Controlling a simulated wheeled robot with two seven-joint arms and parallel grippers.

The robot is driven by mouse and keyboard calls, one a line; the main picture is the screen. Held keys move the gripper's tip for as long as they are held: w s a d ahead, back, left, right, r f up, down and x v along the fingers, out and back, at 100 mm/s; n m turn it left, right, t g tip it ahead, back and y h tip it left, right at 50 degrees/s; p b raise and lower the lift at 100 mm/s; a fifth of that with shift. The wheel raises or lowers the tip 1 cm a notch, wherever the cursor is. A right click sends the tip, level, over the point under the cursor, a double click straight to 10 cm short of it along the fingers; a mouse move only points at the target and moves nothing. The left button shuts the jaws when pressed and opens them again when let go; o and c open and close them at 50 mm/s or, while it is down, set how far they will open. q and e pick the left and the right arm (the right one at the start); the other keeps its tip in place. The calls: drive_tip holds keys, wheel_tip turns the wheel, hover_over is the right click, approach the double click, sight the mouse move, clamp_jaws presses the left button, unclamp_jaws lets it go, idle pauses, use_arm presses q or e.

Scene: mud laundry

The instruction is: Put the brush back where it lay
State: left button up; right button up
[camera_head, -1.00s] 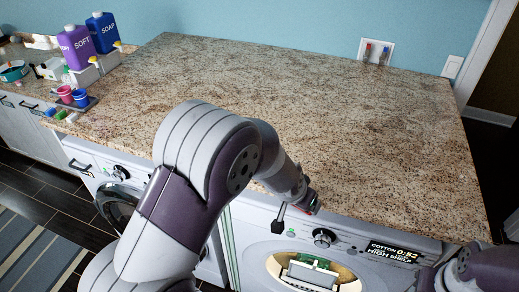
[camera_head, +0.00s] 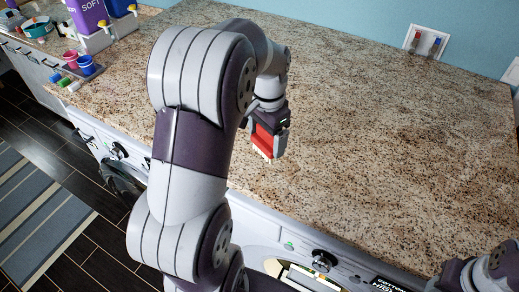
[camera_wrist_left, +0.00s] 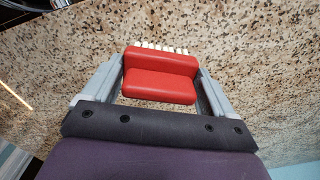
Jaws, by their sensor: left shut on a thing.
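The brush (camera_head: 264,140) is red with pale bristles. My left gripper (camera_head: 268,132) is shut on it above the granite counter (camera_head: 380,130), near its front edge. In the left wrist view the red brush (camera_wrist_left: 160,78) sits between the two grey fingers of the left gripper (camera_wrist_left: 160,85), with its bristles at the far side. I cannot tell how large the gap to the counter is. Of my right arm, only a part shows at the bottom right of the head view; its gripper is out of view.
A washing machine with a dial (camera_head: 324,261) is below the counter. The counter's middle and right are clear.

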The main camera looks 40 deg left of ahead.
sight(259, 132)
use_arm(q)
drive_tip(key=a+f, duration=0.1)
drive_tip(key=w+a+p, duration=0.1)
drive_tip(key=a, duration=0.1)
drive_tip(key=shift+w+a+f, duration=0.1)
drive_tip(key=shift+w+f, duration=0.1)
drive_tip(key=shift+f, duration=0.2)
wheel_tip(259, 132, down, 4)
drive_tip(key=shift+r+p, duration=0.2)
drive_tip(key=shift+p, duration=0.65)
drive_tip(key=shift+s+f, duration=0.1)
drive_tip(key=shift+f, duration=0.3)
use_arm(e)
drive_tip(key=r, duration=0.2)
drive_tip(key=shift+w+a+r, duration=0.1)
drive_tip(key=shift+w+r, duration=0.2)
drive_tip(key=shift+w, duration=0.05)
use_arm(q)
drive_tip(key=o, duration=0.8)
use_arm(e)
drive_tip(key=shift+w, duration=0.15)
